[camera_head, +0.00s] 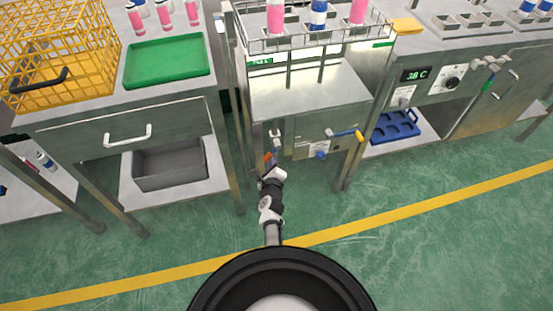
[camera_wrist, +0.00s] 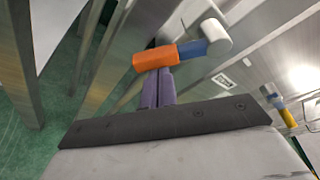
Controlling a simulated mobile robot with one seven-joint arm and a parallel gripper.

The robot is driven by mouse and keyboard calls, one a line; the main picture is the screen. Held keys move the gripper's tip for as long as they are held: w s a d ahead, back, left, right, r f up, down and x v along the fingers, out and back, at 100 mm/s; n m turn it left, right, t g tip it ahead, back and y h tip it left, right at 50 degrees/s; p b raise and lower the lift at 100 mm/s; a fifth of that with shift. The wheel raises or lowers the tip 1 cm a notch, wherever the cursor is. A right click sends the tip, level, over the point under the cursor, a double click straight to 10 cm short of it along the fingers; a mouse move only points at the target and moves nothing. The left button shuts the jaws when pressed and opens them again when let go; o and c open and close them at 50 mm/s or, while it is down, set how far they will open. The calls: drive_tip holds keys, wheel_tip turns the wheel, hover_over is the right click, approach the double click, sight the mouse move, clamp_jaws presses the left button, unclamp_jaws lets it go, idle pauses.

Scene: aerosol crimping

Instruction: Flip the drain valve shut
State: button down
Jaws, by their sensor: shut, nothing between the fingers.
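A valve lever with an orange grip (camera_wrist: 154,59) and a blue section joins a pale round valve body (camera_wrist: 207,32) in the wrist view. In the head view this orange and blue lever (camera_head: 268,159) shows small, low on the front of the steel tank cabinet, just above my gripper (camera_head: 272,172). My gripper (camera_wrist: 158,88), with purple fingers, is shut and empty. Its fingertips lie at the orange grip; whether they touch it I cannot tell. No label shows which is the drain valve.
A blue knob (camera_head: 320,155) sits below the second lever. Steel table legs (camera_head: 228,150) stand left of my gripper. A grey bin (camera_head: 170,165) is on the left shelf and a blue rack (camera_head: 395,126) on the right one. The green floor in front is clear.

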drive_tip(key=shift+s+a+r+m+g+y+p, duration=0.2)
drive_tip(key=shift+a+r+m+g+y+p, duration=0.15)
drive_tip(key=shift+a+r+m+p, duration=0.6)
drive_tip(key=shift+s+a+r+m+g+y+p, duration=0.1)
drive_tip(key=shift+a+r+m+g+y+p, duration=0.15)
drive_tip(key=shift+m+p, duration=0.35)
drive_tip(key=shift+s+r+m+g+y+p, duration=0.1)
drive_tip(key=shift+m+y+p, duration=0.2)
drive_tip(key=shift+m+p, duration=0.3)
drive_tip(key=shift+s+a+r+m+g+y+p, duration=0.1)
drive_tip(key=shift+a+r+m+g+y+p, duration=0.15)
drive_tip(key=shift+r+m+y+p, duration=0.45)
drive_tip(key=shift+a+r+m+g+y+p, duration=0.15)
drive_tip(key=shift+a+r+m+y+p, duration=0.2)
drive_tip(key=shift+m+p, duration=0.65)
drive_tip(key=shift+d+r, duration=0.1)
drive_tip(key=shift+f+b, duration=0.55)
wheel_tip(320, 180, down, 4)
drive_tip(key=b, duration=0.3)
drive_tip(key=shift+b, duration=0.35)
drive_tip(key=p, duration=0.3)
approach(265, 160)
drive_tip(key=shift+s+a+r, duration=0.1)
drive_tip(key=shift+s+a, duration=0.15)
drive_tip(key=shift+s, duration=0.25)
drive_tip(key=shift+s+a, duration=0.2)
drive_tip(key=shift+s, duration=0.35)
